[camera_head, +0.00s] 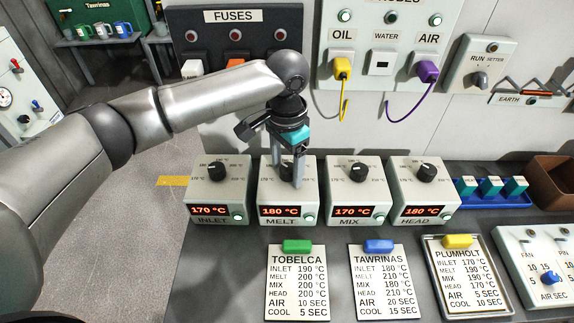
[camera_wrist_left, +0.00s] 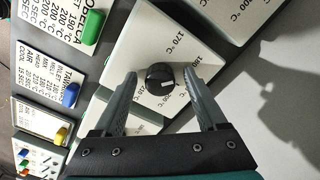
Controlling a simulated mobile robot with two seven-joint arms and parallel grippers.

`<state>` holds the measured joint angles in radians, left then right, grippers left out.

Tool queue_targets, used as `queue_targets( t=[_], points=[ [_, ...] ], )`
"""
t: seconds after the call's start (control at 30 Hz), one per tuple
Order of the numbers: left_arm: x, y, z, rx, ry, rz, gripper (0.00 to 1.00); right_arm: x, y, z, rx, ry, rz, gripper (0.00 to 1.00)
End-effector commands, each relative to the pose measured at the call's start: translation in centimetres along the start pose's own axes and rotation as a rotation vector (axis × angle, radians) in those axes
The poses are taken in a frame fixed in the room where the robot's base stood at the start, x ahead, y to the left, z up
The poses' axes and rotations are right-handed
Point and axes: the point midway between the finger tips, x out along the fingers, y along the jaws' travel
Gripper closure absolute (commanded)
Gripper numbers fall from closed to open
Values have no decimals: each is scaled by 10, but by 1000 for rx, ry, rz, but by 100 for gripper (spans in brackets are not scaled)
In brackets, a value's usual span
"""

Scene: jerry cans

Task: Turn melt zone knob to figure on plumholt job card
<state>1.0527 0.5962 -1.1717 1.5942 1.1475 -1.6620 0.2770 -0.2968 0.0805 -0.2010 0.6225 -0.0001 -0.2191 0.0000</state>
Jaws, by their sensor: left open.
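The melt box (camera_head: 267,192) is a pale box with a black knob, and its red display reads 180 °C. My left gripper (camera_head: 286,180) comes down over this box from above and hides most of its knob in the head view. In the left wrist view the melt knob (camera_wrist_left: 160,77) sits between the two fingers of my left gripper (camera_wrist_left: 160,74), with a visible gap on both sides. The fingers are open. The knob's white mark points to the right side. The plumholt card (camera_head: 460,275) has a yellow clip and reads MELT 190 °C. My right gripper is not in view.
The inlet box (camera_head: 238,190) stands left of the melt box; the mix box (camera_head: 336,190) and head box (camera_head: 446,191) stand to the right. The tobelca card (camera_head: 298,285) and tawrinas card (camera_head: 384,285) lie in front. A blue tray (camera_head: 510,204) and a brown bin (camera_head: 550,184) are at the right.

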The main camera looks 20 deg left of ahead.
Motion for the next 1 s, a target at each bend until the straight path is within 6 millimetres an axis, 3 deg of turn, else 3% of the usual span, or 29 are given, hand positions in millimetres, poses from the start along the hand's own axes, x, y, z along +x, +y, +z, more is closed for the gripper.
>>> queue_targets(
  t=[0.17,0.8,1.0],
  points=[
    [0,0,0,0,0,0,28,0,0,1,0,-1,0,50],
    [-1,0,0,0,0,0,100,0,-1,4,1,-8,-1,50],
    [-1,0,0,1,0,0,100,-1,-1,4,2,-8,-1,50]
  ],
)
